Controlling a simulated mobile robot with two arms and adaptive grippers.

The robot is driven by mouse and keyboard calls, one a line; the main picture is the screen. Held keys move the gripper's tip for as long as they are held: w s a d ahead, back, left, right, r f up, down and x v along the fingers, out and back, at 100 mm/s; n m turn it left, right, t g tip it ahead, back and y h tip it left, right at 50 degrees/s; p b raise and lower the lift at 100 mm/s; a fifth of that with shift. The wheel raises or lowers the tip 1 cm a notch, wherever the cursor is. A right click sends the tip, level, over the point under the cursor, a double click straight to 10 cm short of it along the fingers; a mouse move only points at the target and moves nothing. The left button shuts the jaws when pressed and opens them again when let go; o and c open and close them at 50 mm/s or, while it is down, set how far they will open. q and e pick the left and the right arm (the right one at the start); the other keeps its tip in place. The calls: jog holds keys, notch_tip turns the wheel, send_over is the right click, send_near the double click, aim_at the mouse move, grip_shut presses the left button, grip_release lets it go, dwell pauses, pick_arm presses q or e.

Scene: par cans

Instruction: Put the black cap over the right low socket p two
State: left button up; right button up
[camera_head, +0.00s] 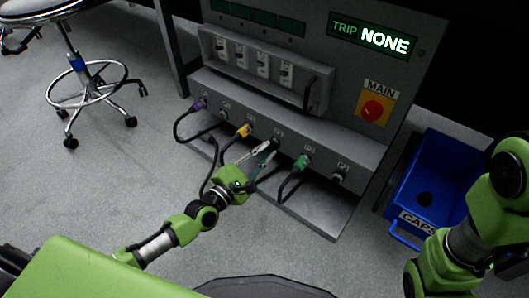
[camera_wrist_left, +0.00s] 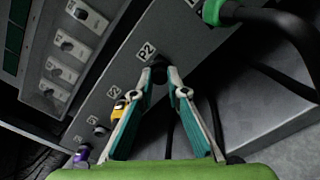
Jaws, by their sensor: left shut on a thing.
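My left gripper (camera_head: 268,149) reaches up to the lower socket row of the grey panel. Its fingers are shut on a small black cap (camera_wrist_left: 158,73), at the socket marked P2 (camera_wrist_left: 147,53). The cap is dark and mostly hidden between the fingertips in the left wrist view. It lies at or against the socket face; I cannot tell whether it is fully seated. The socket itself is hidden behind the cap and fingertips. My right arm shows at the right edge of the head view, but its gripper is not in view.
A yellow plug (camera_head: 245,130) and a purple plug (camera_head: 199,104) sit left of P2, a green plug (camera_head: 303,161) right of it. Black cables hang below them. A blue CAPS bin (camera_head: 390,222) stands on the floor at right. A stool (camera_head: 75,62) stands far left.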

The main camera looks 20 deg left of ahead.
pick_arm(q)
jog(key=shift+x, duration=1)
dwell(1.8)
jog(key=o, duration=0.8)
jog(key=shift+o, duration=0.2)
jog(key=v, duration=1.2)
